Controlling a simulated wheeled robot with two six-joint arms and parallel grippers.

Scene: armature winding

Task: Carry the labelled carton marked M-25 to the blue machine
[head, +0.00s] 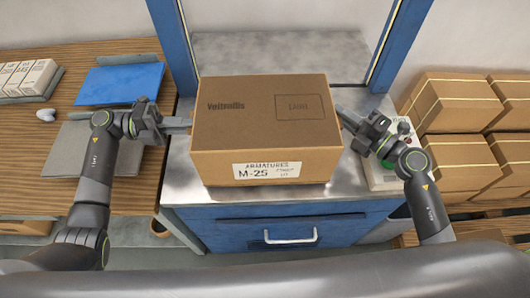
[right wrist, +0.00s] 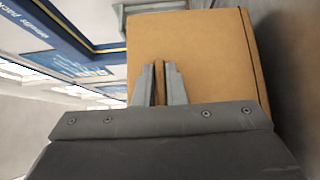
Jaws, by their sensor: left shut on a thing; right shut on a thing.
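The brown carton (head: 262,118) carries a white label reading "ARMATURES M-25" on its near side. It is upright over the metal top of the blue machine (head: 255,230); I cannot tell whether its base touches the top. My left gripper (head: 188,126) is at the carton's left side and my right gripper (head: 343,112) at its right side, both shut on it. In the right wrist view, the two fingers of my right gripper (right wrist: 159,85) are close together against the carton (right wrist: 205,65). The fingers' inner contact is hidden.
A wooden table (head: 30,190) at left bears a blue folder (head: 120,84), a grey mat (head: 75,150) and white boxes (head: 28,78). Several stacked cartons (head: 450,105) stand at right. Blue posts (head: 174,45) frame the machine. A control box with buttons (head: 385,175) sits by my right gripper.

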